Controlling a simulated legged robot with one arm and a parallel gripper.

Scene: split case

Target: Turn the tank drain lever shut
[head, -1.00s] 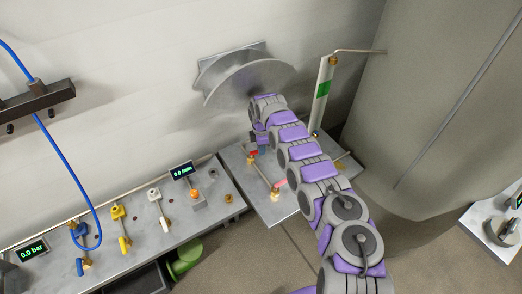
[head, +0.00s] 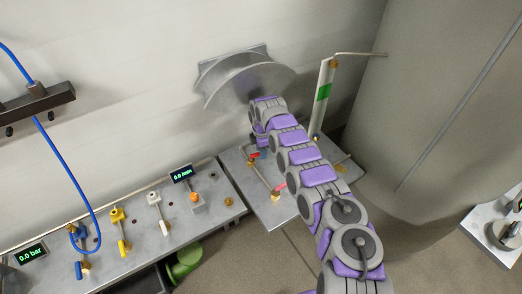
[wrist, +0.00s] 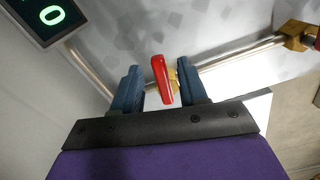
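My gripper (wrist: 157,78) is open in the wrist view, its two blue-grey fingers on either side of a red lever (wrist: 161,80). A gap shows between the lever and the left finger, and a narrower gap on the right. The lever sits by a brass fitting on a metal pipe (wrist: 235,56). In the head view my arm reaches over a grey plate (head: 262,209) with piping. A red lever (head: 254,155) shows beside my wrist, and a pinkish-red handle (head: 281,187) shows lower down. The large grey tank (head: 430,110) stands at the right. My fingertips are mostly hidden there.
A display (wrist: 52,15) showing 0 is close at the upper left of the wrist view. A sight tube with a green band (head: 323,92) stands right of my arm. A curved metal guard (head: 240,82) is on the wall behind. A valve bench (head: 135,235) lies left.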

